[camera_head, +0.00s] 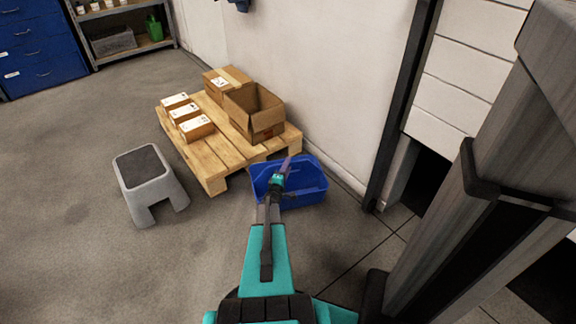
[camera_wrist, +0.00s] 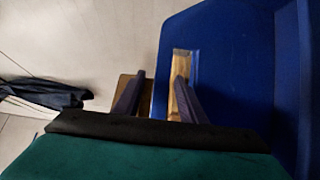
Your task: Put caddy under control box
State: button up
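The caddy seems to be the blue open bin (camera_head: 312,188), which stands upright on the floor beside the pallet. In the wrist view its blue wall (camera_wrist: 225,60) fills the right side, with a slot through which wood shows. My gripper (camera_head: 284,168) is over the bin's left part in the head view. In the wrist view my gripper (camera_wrist: 158,88) has its fingers apart, one on each side of the wall's edge strip, the right one at the slot. I cannot tell whether either finger touches the wall. I cannot make out a control box in either view.
A wooden pallet (camera_head: 215,158) carries an open carton (camera_head: 254,108), a closed carton and several small boxes. A grey step stool (camera_head: 147,186) stands at left. The wall is close behind the bin. A dark post (camera_head: 402,105) stands at right. Open floor lies left and front.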

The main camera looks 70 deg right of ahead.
jog(key=a+p, duration=0.2)
jog(key=a, duration=0.8)
jog(key=shift+s+a, duration=0.25)
jog(key=shift+a, duration=0.1)
jog(key=shift+r, duration=0.1)
